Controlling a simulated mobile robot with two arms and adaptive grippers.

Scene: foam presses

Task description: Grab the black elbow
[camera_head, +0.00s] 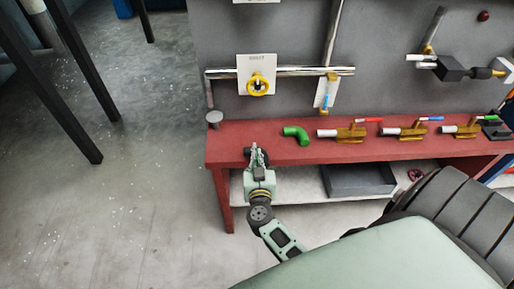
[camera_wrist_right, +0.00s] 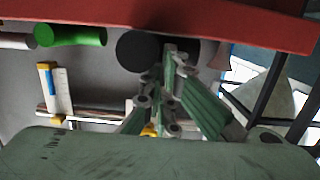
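The black elbow (camera_head: 247,152) is at the left end of the red bench, mostly hidden behind my right gripper. In the right wrist view a round black face of it (camera_wrist_right: 135,50) shows just left of the fingertips. My right gripper (camera_head: 258,152) is at the bench's front left edge, right at the elbow; its fingers overlap it in both views. In the right wrist view the fingers (camera_wrist_right: 176,58) lie close together at their tips. I cannot tell whether they touch the elbow or hold it. My left gripper is not in view.
A green elbow (camera_head: 297,135) lies to the right on the red bench (camera_head: 228,155). It also shows in the wrist view (camera_wrist_right: 75,36). Several brass valves (camera_head: 351,133) stand farther right. Pipes (camera_head: 285,71) run along the grey panel behind. A dark tray (camera_head: 358,180) sits below.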

